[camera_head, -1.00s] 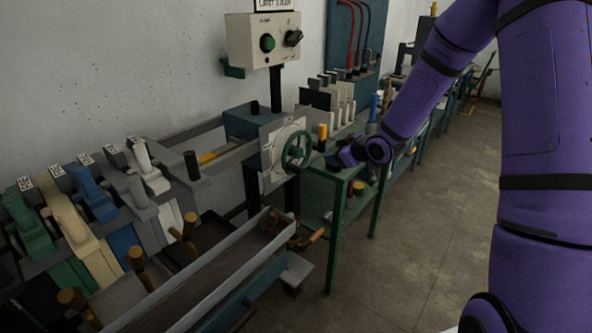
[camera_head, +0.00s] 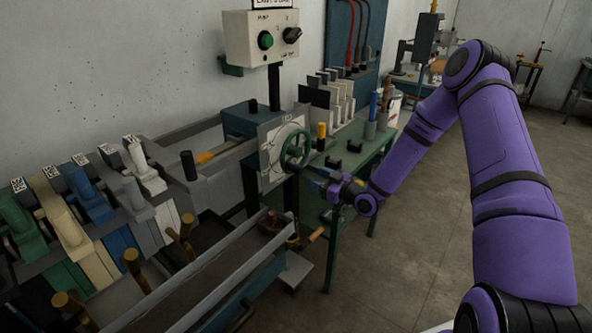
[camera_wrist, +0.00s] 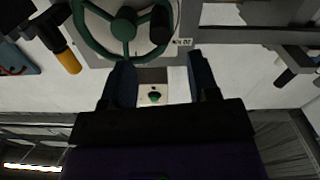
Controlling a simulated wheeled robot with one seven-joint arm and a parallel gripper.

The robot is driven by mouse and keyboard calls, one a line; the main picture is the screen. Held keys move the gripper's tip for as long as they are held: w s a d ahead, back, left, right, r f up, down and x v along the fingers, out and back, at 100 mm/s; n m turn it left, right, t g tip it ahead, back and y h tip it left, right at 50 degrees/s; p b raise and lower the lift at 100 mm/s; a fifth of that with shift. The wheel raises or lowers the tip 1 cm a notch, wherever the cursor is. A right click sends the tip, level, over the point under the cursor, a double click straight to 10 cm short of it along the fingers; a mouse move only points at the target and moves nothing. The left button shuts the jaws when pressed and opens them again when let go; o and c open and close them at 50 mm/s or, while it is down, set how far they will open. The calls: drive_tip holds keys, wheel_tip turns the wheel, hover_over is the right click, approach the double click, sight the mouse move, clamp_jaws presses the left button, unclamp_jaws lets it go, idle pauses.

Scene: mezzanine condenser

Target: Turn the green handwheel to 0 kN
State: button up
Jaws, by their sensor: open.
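The green handwheel (camera_head: 295,149) stands upright on a pale dial plate (camera_head: 268,160) on the bench machine in the head view. In the wrist view the handwheel (camera_wrist: 124,28) fills the top left, with its spokes, hub and a dark knob (camera_wrist: 161,25) on its right side. A small label beside it ends in "00", too small to read fully. My gripper (camera_head: 318,180) is just right of and below the wheel in the head view. In the wrist view its two fingers (camera_wrist: 155,80) are apart and empty, below the wheel's rim, with no clear contact.
A green table (camera_head: 362,165) with small dark blocks and a yellow-topped cylinder (camera_head: 321,134) stands behind my gripper. A grey trough (camera_head: 205,275) lies in front. A control box (camera_head: 262,38) with a green button hangs above. The floor at right is clear.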

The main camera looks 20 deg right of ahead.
sight(296, 169)
drive_tip(key=x, duration=0.9)
clamp_jaws()
